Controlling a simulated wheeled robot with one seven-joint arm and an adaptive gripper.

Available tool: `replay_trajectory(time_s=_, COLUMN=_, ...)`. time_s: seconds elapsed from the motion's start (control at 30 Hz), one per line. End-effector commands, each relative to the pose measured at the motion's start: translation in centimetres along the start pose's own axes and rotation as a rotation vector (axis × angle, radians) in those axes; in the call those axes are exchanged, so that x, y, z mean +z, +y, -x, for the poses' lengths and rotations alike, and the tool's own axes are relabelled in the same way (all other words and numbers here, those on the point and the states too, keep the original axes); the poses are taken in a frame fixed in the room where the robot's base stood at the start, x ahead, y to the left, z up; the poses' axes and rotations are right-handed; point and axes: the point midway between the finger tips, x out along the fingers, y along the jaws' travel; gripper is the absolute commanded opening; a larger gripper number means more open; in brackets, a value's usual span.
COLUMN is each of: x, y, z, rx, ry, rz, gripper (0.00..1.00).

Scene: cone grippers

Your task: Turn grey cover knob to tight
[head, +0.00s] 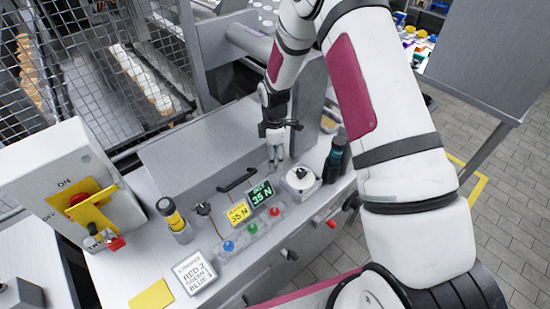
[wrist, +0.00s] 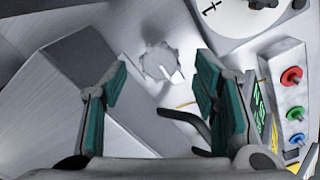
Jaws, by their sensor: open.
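The grey cover knob (wrist: 160,63) is a lobed grey disc with a pale mark on its lower right. It shows in the wrist view on a grey metal surface, between and beyond my fingertips. My gripper (wrist: 161,68) is open, its green-padded fingers to either side of the knob in the picture, with no contact visible. In the head view my gripper (head: 275,163) points down over the back of the bench, left of a white round dial. The knob cannot be made out there, being hidden or too small behind the fingers.
The white dial (head: 300,178) with a black pointer stands close right of my gripper, with a dark bottle (head: 335,160) beyond. Colored buttons (head: 252,228) are in front.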

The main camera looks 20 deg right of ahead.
Motion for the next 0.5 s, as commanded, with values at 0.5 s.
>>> replay_trajectory(time_s=0.5, x=0.0, y=0.0, z=-1.8, rx=0.001, ry=0.0, rz=-0.001, gripper=0.54)
